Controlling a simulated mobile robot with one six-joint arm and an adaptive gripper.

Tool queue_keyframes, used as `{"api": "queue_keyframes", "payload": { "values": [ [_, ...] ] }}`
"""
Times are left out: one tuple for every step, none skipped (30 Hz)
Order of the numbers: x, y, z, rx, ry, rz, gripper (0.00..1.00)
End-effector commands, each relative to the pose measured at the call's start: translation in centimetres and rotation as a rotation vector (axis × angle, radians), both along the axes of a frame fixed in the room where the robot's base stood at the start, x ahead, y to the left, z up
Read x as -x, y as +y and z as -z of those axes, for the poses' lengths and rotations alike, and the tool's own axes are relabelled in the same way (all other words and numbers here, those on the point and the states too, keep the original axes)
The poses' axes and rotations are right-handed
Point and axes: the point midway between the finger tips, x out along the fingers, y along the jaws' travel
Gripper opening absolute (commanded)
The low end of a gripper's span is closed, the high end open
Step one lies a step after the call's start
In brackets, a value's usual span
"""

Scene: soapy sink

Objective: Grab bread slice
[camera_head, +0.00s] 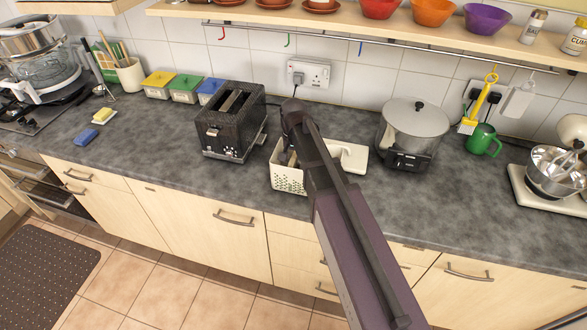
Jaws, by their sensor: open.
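No bread slice can be made out clearly. The black toaster (222,133) stands on the counter left of my arm, its two top slots facing up; a brownish tone shows in the slots, but I cannot tell if it is bread. My gripper (287,157) is just right of the toaster, over the white perforated holder (287,181). It is open and partly hidden by my arm, and I see nothing held in it.
A cooker with a lid (413,127) stands right of my arm, near a green mug (483,140). Yellow, green and blue-lidded boxes (185,91) stand left of the toaster. A shelf (400,25) and rail run above.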

Motion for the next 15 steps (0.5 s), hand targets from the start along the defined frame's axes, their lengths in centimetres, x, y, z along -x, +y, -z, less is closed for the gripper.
{"api": "queue_keyframes", "payload": {
  "values": [
    [0.00, 0.00, 0.00, 0.000, 0.000, 0.000, 0.43],
    [0.00, 0.00, 0.00, 0.000, 0.000, 0.000, 0.43],
    [0.00, 0.00, 0.00, 0.000, 0.000, 0.000, 0.43],
    [0.00, 0.00, 0.00, 0.000, 0.000, 0.000, 0.34],
    [0.00, 0.00, 0.00, 0.000, 0.000, 0.000, 0.25],
    [0.00, 0.00, 0.00, 0.000, 0.000, 0.000, 0.13],
    [0.00, 0.00, 0.00, 0.000, 0.000, 0.000, 0.04],
    [0.00, 0.00, 0.00, 0.000, 0.000, 0.000, 0.00],
    [0.00, 0.00, 0.00, 0.000, 0.000, 0.000, 0.00],
    [0.00, 0.00, 0.00, 0.000, 0.000, 0.000, 0.00],
    [0.00, 0.00, 0.00, 0.000, 0.000, 0.000, 0.00],
    [0.00, 0.00, 0.00, 0.000, 0.000, 0.000, 0.00],
    [-0.01, 0.00, 0.00, 0.000, 0.000, 0.000, 0.00],
    [-0.01, 0.00, 0.00, 0.000, 0.000, 0.000, 0.00],
    [-0.01, 0.00, 0.00, 0.000, 0.000, 0.000, 0.00]
  ]
}}
